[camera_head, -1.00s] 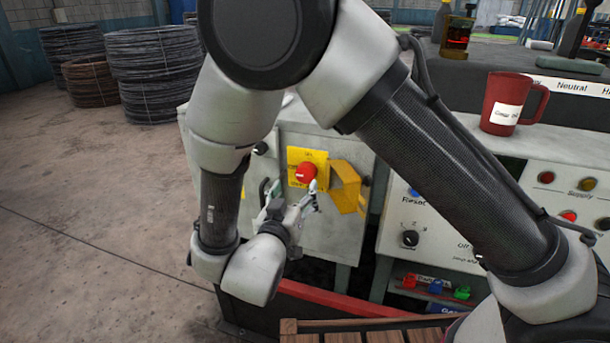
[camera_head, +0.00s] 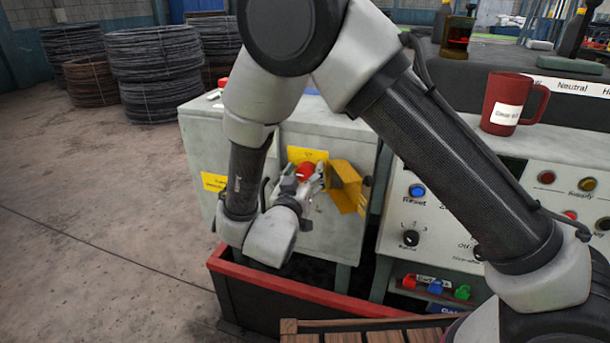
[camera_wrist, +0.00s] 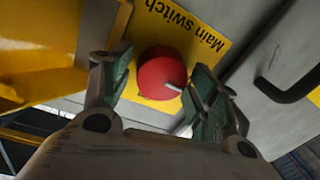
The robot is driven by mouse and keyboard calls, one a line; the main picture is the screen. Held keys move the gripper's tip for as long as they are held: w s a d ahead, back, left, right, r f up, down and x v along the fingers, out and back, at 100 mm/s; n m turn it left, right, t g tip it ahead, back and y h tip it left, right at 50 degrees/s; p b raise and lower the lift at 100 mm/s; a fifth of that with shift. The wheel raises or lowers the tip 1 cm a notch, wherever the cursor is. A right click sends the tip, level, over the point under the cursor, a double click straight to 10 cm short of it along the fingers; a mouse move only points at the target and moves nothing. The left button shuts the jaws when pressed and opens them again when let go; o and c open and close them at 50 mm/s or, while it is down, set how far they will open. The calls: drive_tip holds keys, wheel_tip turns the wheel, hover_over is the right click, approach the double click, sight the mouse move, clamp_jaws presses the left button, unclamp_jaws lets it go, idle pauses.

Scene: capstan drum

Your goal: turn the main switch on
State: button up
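The main switch is a round red knob (camera_head: 305,171) on a yellow plate (camera_head: 307,154) on the front of the grey cabinet. In the wrist view the red knob (camera_wrist: 162,72) has a pale pointer mark at its lower right, and the yellow plate (camera_wrist: 190,22) reads "Main switch". My gripper (camera_head: 308,182) is in front of the knob. In the wrist view my gripper (camera_wrist: 155,85) is open, one finger on each side of the knob. I cannot tell whether the fingers touch it.
A yellow hinged cover (camera_head: 345,187) stands open right of the knob, close to my gripper. A dark handle (camera_wrist: 290,85) is on the other side. A control panel (camera_head: 440,215) with buttons stands to the right, with a red mug (camera_head: 508,104) above it. A red-rimmed bin (camera_head: 290,288) is below.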

drive_tip(key=c, duration=0.6)
drive_tip(key=shift+m, duration=0.4)
drive_tip(key=m, duration=0.2)
drive_tip(key=shift+m, duration=0.4)
drive_tip(key=m, duration=0.3)
drive_tip(key=shift+d+m, duration=0.1)
drive_tip(key=shift+m, duration=0.3)
drive_tip(key=m, duration=0.5)
drive_tip(key=shift+f+m+h, duration=0.15)
drive_tip(key=shift+m+h, duration=0.25)
drive_tip(key=m, duration=0.5)
drive_tip(key=shift+s+f+h, duration=0.1)
drive_tip(key=shift+h, duration=0.2)
drive_tip(key=shift+m, duration=0.4)
